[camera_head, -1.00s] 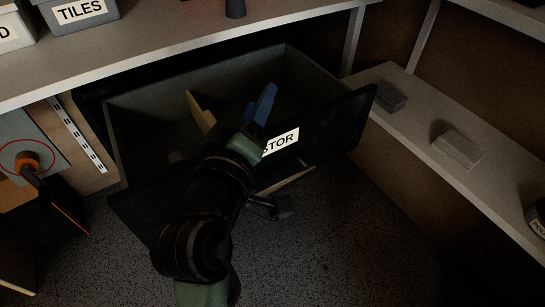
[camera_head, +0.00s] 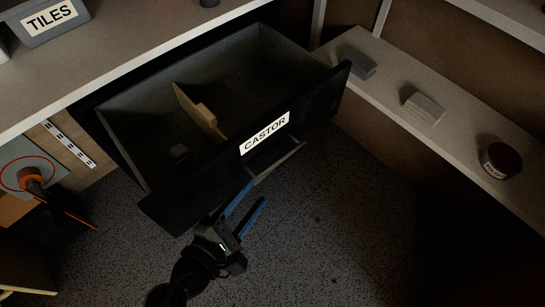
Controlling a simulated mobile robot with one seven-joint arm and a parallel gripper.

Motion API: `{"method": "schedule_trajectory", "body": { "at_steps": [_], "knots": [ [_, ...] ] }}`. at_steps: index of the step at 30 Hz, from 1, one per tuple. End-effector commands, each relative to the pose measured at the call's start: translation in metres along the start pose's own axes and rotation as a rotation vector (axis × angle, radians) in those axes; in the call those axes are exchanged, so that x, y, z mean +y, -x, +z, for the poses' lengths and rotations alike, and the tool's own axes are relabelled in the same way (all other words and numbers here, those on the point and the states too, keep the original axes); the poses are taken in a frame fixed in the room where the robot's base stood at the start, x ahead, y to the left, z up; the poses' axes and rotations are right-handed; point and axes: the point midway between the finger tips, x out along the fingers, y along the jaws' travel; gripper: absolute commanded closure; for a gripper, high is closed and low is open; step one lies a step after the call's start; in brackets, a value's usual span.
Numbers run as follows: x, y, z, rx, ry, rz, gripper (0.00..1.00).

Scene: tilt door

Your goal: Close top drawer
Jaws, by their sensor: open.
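The top drawer (camera_head: 185,203) is pulled out under the counter, with a dark front, a label reading CASTOR (camera_head: 265,134) and a bar handle (camera_head: 275,161). My gripper (camera_head: 250,208) has blue fingers, which are apart and empty. It is in front of and below the drawer front, to the lower left of the handle. Whether a fingertip touches the drawer front cannot be told.
A counter (camera_head: 130,58) with a TILES box (camera_head: 48,20) runs above the drawer. A side shelf (camera_head: 455,145) at the right holds two grey blocks (camera_head: 424,108) and a round can (camera_head: 500,160). An orange knob (camera_head: 30,176) is at the left. Speckled floor (camera_head: 320,225) is clear.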

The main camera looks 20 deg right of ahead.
Motion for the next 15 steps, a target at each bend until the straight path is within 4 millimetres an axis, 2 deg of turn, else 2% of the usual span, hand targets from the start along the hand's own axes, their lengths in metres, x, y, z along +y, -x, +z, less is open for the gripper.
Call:
{"method": "schedule_trajectory", "body": {
  "at_steps": [9, 15],
  "knots": [
    [-0.003, -0.069, -0.001, -0.005, -0.006, 0.0, 0.51],
    [-0.001, -0.1, -0.001, -0.002, -0.005, 0.0, 0.51]
  ]
}}
